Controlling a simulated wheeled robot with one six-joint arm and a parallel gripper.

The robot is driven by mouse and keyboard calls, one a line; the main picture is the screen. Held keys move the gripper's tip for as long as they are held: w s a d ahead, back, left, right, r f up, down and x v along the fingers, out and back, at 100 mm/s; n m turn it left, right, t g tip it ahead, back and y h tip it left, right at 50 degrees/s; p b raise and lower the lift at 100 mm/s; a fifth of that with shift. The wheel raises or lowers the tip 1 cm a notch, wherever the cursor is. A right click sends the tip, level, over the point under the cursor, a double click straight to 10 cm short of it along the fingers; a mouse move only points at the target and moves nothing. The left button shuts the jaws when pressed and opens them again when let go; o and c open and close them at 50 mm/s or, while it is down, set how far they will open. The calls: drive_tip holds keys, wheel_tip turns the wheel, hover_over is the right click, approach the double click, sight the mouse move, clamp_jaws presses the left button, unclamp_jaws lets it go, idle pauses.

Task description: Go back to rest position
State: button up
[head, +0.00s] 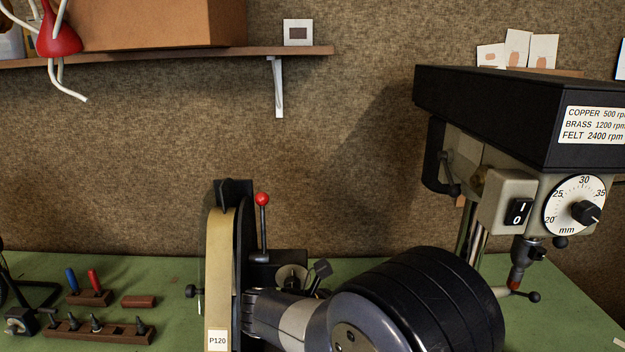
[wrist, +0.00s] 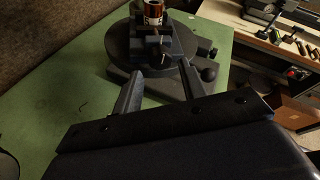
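In the wrist view my gripper (wrist: 161,76) has its two fingers spread apart, with a clear gap and nothing held between them. The fingers point toward a dark round machine base (wrist: 118,62) on the green bench. A vise-like clamp (wrist: 152,46) stands on that base, and a copper-coloured cylinder with a pale band (wrist: 153,12) sits in it, cut off by the top edge. The fingertips look short of the clamp; I cannot tell the exact distance. In the head view my arm fills the lower middle, and my gripper cannot be made out there.
A drill press (head: 490,115) stands at the right and a belt sander (head: 222,270) beside my arm. Small tools in wooden holders (head: 98,330) lie on the green bench (head: 165,270) at left. A shelf (head: 165,56) with a cardboard box (head: 160,22) is above.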

drive_tip(key=x, duration=0.4)
drive_tip(key=shift+w+d+f, duration=0.1)
drive_tip(key=shift+d, duration=0.15)
drive_tip(key=shift+p, duration=0.45)
drive_tip(key=b+v, duration=0.2)
drive_tip(key=v, duration=0.9)
drive_tip(key=shift+a+b, duration=0.1)
drive_tip(key=shift+b, duration=0.25)
drive_tip(key=w+d+f+m+t+b, duration=0.1)
drive_tip(key=w+d+f+b, duration=0.1)
drive_tip(key=d+b, duration=0.2)
drive_tip(key=w+d+f+m+y+b, duration=0.1)
drive_tip(key=d+f+m+b, duration=0.1)
drive_tip(key=d+b, duration=0.3)
drive_tip(key=shift+w+d+m+t, duration=0.3)
drive_tip(key=shift+w+d+t, duration=0.1)
drive_tip(key=shift+d, duration=0.1)
